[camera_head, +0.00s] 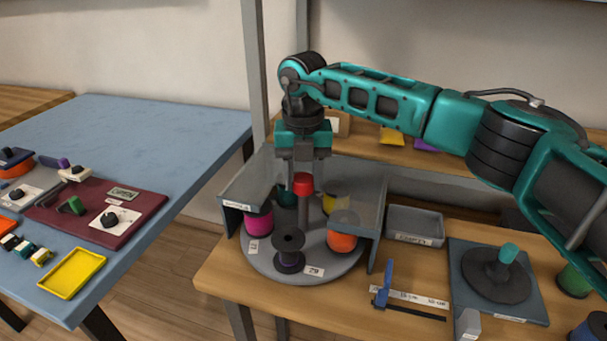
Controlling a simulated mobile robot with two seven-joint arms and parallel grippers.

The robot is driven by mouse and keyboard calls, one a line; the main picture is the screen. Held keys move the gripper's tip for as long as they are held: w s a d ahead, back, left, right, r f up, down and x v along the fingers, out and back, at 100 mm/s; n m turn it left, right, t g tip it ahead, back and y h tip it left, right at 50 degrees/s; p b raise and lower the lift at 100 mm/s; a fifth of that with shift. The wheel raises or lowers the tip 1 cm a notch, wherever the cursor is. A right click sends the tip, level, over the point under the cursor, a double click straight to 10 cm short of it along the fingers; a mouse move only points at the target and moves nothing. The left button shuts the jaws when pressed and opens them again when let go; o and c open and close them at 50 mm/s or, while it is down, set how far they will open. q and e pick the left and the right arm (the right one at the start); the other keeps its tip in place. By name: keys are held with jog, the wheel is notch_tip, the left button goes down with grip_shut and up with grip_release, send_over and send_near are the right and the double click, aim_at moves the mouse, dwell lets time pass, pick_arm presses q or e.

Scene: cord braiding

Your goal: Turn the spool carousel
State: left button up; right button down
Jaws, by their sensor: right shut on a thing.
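The spool carousel (262,262) is a round grey turntable on the wooden table, partly under a grey hood (357,186). Several spools stand on it: a magenta one (259,222), an orange one (341,241), a dark empty-looking one (289,250), a yellow one (329,203) and a teal one (287,196). A grey post with a red knob (303,184) rises at its middle. My right gripper (303,172) points down and is shut on the red knob. A tag marked 29 lies at the front rim. My left gripper is not in view.
A grey tray (415,226), a blue-handled slider (384,284) and a dark disc with a teal knob (497,274) are to the right. A blue table (176,134) with a maroon board (128,219) and yellow tray (71,273) stands left, across a floor gap.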

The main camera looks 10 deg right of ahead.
jog(key=shift+w+r, duration=0.1)
jog(key=shift+r, duration=0.05)
dwell(0.3)
jog(key=c, duration=0.6)
grip_release()
notch_tip(320, 180, up, 13)
jog(key=shift+f, duration=0.15)
